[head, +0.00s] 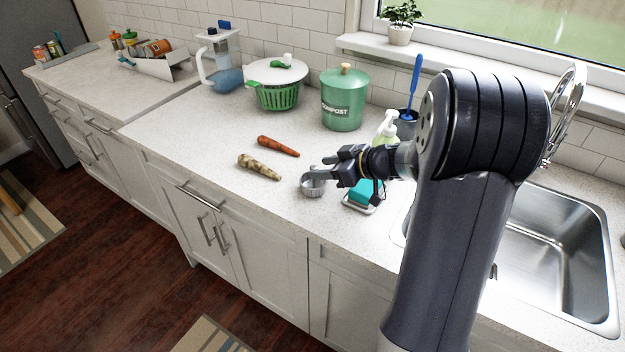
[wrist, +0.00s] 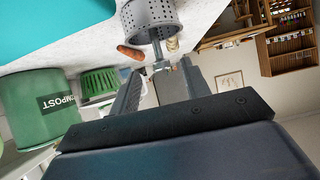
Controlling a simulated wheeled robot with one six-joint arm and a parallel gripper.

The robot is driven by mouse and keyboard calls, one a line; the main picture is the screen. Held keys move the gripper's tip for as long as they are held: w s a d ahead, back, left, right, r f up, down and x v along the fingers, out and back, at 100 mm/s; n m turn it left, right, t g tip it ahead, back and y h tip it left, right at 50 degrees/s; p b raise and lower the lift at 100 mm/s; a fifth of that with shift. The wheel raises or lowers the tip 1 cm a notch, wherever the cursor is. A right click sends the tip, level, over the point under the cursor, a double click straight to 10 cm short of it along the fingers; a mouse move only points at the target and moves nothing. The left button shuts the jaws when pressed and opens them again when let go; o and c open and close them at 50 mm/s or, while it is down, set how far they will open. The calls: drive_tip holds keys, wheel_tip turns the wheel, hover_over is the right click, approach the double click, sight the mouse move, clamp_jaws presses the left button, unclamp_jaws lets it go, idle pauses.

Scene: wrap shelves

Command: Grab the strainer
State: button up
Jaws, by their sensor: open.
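The strainer (head: 313,187) is a small grey metal cup with holes, standing on the counter near its front edge, left of the sink. In the wrist view the strainer (wrist: 152,19) shows at the top, just beyond the fingertips. My gripper (head: 331,165) is open and reaches left, low over the counter, beside and slightly above the strainer's rim. In the wrist view a thin metal piece, apparently the strainer's handle, lies between the open fingertips of my gripper (wrist: 161,68). I cannot tell whether the fingers touch it.
A teal sponge (head: 362,193) in a holder and a soap bottle (head: 386,130) stand close by my gripper. An orange carrot (head: 278,146) and a pale root (head: 259,167) lie to the left. A green compost bin (head: 343,112) and salad spinner (head: 276,92) stand behind. The sink (head: 555,255) is right.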

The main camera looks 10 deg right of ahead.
drive_tip(key=shift+p+x, duration=1.15)
drive_tip(key=shift+x, duration=1.75)
drive_tip(key=shift+s+f, duration=0.1)
drive_tip(key=shift+s, duration=0.05)
drive_tip(key=shift+c, duration=0.6)
clamp_jaws()
